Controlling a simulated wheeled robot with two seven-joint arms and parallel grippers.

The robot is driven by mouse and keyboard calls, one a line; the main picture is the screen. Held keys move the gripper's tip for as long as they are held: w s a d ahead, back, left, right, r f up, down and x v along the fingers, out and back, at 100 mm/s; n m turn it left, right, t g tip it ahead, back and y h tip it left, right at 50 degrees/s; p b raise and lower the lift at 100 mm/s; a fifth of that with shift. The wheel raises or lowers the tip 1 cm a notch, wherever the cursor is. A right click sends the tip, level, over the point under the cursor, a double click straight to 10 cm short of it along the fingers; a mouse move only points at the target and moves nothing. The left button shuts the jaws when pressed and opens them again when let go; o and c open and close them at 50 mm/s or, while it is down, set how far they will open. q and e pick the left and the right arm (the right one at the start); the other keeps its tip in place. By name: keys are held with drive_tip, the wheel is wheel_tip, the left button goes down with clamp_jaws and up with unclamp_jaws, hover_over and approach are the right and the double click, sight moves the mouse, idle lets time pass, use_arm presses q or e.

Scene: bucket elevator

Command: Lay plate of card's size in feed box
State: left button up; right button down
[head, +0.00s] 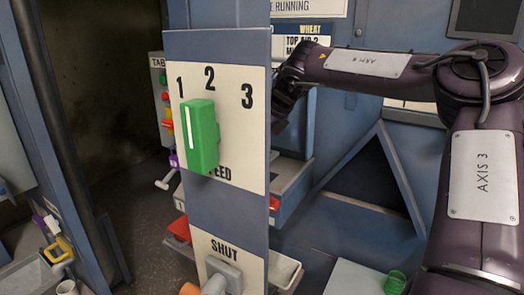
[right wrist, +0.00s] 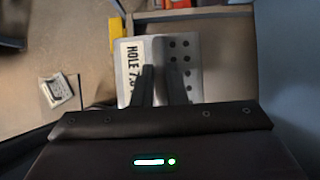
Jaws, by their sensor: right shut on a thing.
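My right gripper (right wrist: 163,72) is shut on a flat metal plate (right wrist: 160,50) in the right wrist view. The plate has a white label reading "HOLE 7", its end covered by a finger, and rows of dark round holes. In the head view my right gripper (head: 284,95) is partly hidden behind the blue post, and the plate is not visible there. I cannot tell for certain which part is the feed box. My left gripper is not in view.
A green cup (head: 395,282) stands low right. A small pale plate (right wrist: 60,91) lies at left.

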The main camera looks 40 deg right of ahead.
drive_tip(key=d, duration=0.1)
drive_tip(key=w+d+p, duration=0.1)
drive_tip(key=d, duration=0.1)
drive_tip(key=shift+d, duration=0.15)
wheel_tip(320, 180, down, 2)
drive_tip(key=shift+f+p, duration=0.25)
drive_tip(key=shift+p, duration=0.05)
drive_tip(key=f, duration=0.1)
drive_tip(key=f+p, duration=0.1)
drive_tip(key=f, duration=0.1)
drive_tip(key=shift+s+a+f, duration=0.15)
drive_tip(key=shift+a+f, duration=0.15)
drive_tip(key=shift+f, duration=0.05)
drive_tip(key=shift+d+f+p, duration=0.2)
drive_tip(key=shift+d+p, duration=0.05)
drive_tip(key=shift+p, duration=0.35)
drive_tip(key=shift+d+f, duration=0.1)
drive_tip(key=shift+f, duration=0.05)
